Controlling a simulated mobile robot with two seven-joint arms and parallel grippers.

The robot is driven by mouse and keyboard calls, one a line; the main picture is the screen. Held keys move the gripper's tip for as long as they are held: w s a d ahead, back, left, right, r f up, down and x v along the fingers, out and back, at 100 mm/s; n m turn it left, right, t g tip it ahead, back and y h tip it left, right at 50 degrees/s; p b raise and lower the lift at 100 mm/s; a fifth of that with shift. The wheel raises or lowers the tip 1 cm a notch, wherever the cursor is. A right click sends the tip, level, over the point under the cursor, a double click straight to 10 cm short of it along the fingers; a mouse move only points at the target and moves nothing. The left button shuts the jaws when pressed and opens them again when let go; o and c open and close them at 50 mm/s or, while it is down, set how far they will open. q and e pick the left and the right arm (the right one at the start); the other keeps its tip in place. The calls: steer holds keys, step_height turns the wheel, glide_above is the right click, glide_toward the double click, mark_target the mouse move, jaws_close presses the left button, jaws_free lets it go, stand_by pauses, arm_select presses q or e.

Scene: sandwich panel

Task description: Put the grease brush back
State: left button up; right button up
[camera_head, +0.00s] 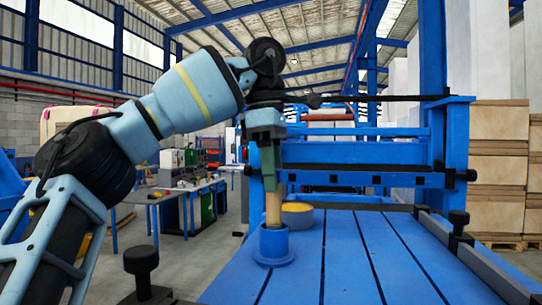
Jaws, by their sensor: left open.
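The grease brush (273,209) stands upright with its wooden handle showing above a blue round holder (274,246). Its lower end is hidden inside the holder. My left gripper (270,184) points down at the top of the handle and is open, with its greenish fingers at the handle's upper end. I cannot tell whether the fingers touch the handle. My right gripper is not in view.
A grey-blue pot (298,217) with yellow grease stands just behind the holder. The blue slotted table (345,265) is clear to the right, up to a grey rail (465,255) with black knobs. A blue gantry frame (350,152) rises behind the table.

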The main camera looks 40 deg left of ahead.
arm_select(q)
steer(key=shift+s+a+r, duration=0.1)
steer(key=shift+a+r, duration=0.05)
steer(key=shift+r, duration=1.45)
